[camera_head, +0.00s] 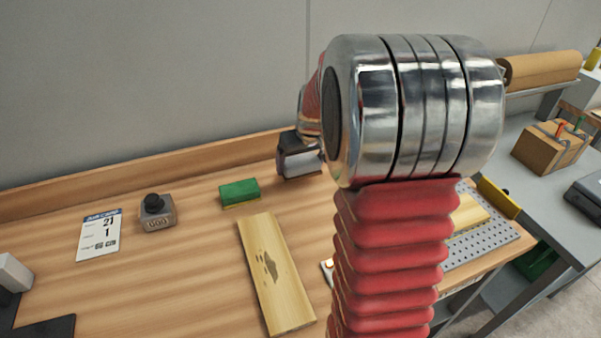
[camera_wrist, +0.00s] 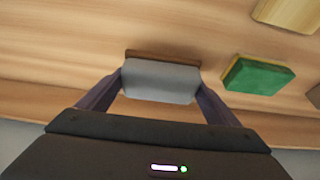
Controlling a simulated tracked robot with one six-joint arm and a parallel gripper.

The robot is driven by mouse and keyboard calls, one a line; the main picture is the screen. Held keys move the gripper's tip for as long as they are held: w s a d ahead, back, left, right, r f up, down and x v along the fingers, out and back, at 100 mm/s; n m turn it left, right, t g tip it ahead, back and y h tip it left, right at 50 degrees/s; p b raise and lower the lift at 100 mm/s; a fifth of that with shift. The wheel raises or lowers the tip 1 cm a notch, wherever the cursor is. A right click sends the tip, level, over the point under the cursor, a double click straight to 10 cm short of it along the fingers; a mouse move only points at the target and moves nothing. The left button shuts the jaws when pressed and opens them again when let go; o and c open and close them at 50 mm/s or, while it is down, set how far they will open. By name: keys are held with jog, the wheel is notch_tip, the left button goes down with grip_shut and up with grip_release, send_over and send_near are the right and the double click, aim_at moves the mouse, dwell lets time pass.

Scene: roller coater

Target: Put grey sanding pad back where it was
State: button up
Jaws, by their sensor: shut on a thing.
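The grey sanding pad (camera_wrist: 160,80) is between the two fingers of my gripper (camera_wrist: 160,90) in the wrist view. A brown strip shows along its far edge. My gripper is shut on it, at or just above the wooden bench top; I cannot tell whether the pad touches the bench. In the head view the pad (camera_head: 301,163) shows below my gripper (camera_head: 298,150), near the back ledge of the bench, right of a green pad (camera_head: 239,192). My own arm hides much of the right side there.
The green pad also shows in the wrist view (camera_wrist: 258,76). A wooden board (camera_head: 274,270) lies in front. A perforated metal plate (camera_head: 480,245) is at right. Bare bench lies around the green pad.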

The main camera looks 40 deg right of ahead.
aim_at(300, 172)
jog(key=shift+f, duration=0.1)
jog(key=shift+f, duration=1.75)
jog(key=o, duration=0.9)
jog(key=shift+f, duration=0.1)
jog(key=v, duration=1.2)
